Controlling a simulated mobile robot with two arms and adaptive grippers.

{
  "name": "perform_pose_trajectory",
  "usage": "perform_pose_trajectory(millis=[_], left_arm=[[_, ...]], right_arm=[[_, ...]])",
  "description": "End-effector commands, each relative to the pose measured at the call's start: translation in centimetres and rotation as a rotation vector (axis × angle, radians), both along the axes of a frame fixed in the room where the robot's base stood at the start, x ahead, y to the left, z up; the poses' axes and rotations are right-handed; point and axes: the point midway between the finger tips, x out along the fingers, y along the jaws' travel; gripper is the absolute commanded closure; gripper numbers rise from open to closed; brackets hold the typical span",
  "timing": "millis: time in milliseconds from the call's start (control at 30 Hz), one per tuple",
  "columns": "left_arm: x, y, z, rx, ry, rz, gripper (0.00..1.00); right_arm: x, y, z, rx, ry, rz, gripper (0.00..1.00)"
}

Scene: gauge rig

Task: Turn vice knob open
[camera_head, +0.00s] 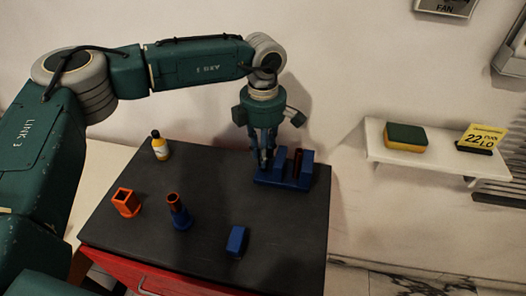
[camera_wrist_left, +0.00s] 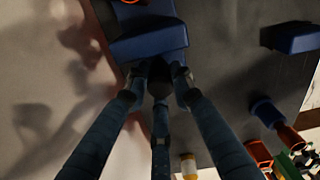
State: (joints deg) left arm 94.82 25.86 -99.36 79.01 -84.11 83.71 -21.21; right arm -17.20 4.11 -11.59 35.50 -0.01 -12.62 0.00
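The blue vice (camera_head: 304,172) stands at the back right of the dark table top, with a reddish-brown upright part between its jaws. It also shows at the top of the left wrist view (camera_wrist_left: 150,40). A dark round knob (camera_wrist_left: 158,76) sits at its near side in that view. My left gripper (camera_head: 266,158) points down at the vice's left end. In the wrist view its three fingertips (camera_wrist_left: 158,88) are spaced around the knob. I cannot tell whether they press on it. The knob is hidden behind the fingers in the head view. My right gripper is not in view.
On the table stand a yellow bottle with a dark cap (camera_head: 160,148), an orange square socket (camera_head: 126,202), a brown-and-blue upright piece (camera_head: 179,212) and a blue block (camera_head: 237,241). A wall shelf (camera_head: 378,150) at right holds a sponge (camera_head: 405,137) and a yellow sign (camera_head: 482,138).

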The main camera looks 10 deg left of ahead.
Motion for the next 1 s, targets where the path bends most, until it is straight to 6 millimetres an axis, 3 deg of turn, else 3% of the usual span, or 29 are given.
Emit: perform_pose_trajectory(millis=[300,667,700,1000], left_arm=[[0.0,0.1,-0.4,0.002,0.0,0.162,1.0],[0.0,0.2,0.0,0.004,0.0,0.207,1.0],[0.0,0.2,0.0,0.004,0.0,0.207,0.69],[0.0,0.1,0.1,0.003,0.0,0.205,0.69]], right_arm=[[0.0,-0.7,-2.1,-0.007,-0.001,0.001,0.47],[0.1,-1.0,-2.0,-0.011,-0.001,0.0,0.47],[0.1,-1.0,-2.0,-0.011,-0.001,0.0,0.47],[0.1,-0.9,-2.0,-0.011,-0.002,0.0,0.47]])
